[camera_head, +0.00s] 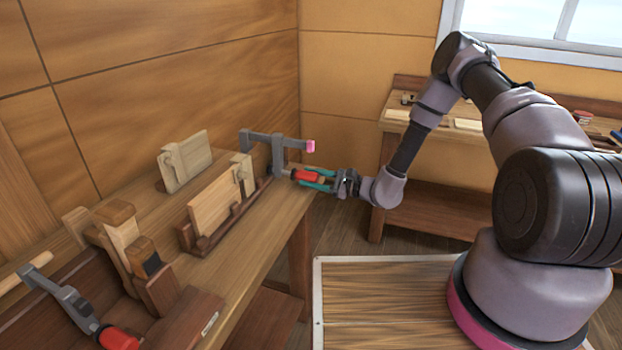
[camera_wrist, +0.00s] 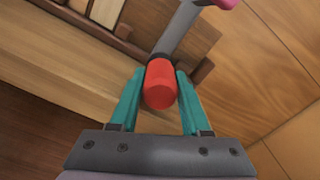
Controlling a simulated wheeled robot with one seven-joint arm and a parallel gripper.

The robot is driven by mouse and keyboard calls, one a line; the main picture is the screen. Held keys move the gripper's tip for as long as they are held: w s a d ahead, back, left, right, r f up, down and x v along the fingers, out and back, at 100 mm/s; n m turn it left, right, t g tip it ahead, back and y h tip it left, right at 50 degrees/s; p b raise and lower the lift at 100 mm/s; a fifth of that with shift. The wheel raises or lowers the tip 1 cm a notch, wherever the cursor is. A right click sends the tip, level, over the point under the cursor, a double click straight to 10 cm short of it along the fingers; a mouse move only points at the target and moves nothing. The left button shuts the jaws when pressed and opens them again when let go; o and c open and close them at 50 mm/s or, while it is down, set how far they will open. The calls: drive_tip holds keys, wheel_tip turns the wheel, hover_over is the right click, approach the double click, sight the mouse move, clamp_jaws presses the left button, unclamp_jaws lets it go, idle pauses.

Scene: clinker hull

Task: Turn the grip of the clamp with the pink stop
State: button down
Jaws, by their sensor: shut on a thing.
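The clamp with the pink stop is a grey metal clamp (camera_head: 277,150) at the far end of the workbench. Its pink stop (camera_head: 311,146) is on the end of an upper arm; it also shows at the top edge of the wrist view (camera_wrist: 228,3). Its red grip (camera_head: 306,176) points toward my arm. My gripper (camera_head: 318,181) has its teal fingers on both sides of the red grip. In the wrist view the grip (camera_wrist: 160,84) sits between the fingers (camera_wrist: 157,95), which are shut on it.
The workbench (camera_head: 262,229) holds wooden boards in a rack (camera_head: 215,207) beside the clamp. A second grey clamp with a red grip (camera_head: 117,338) lies at the near left. A wooden wall (camera_head: 180,70) stands behind. Another bench (camera_head: 446,126) is at the back right.

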drive_tip(key=shift+a+r, duration=0.15)
drive_tip(key=c, duration=0.7)
unclamp_jaws()
drive_tip(key=shift+o, duration=0.2)
drive_tip(key=v, duration=1)
drive_tip(key=shift+d, duration=0.4)
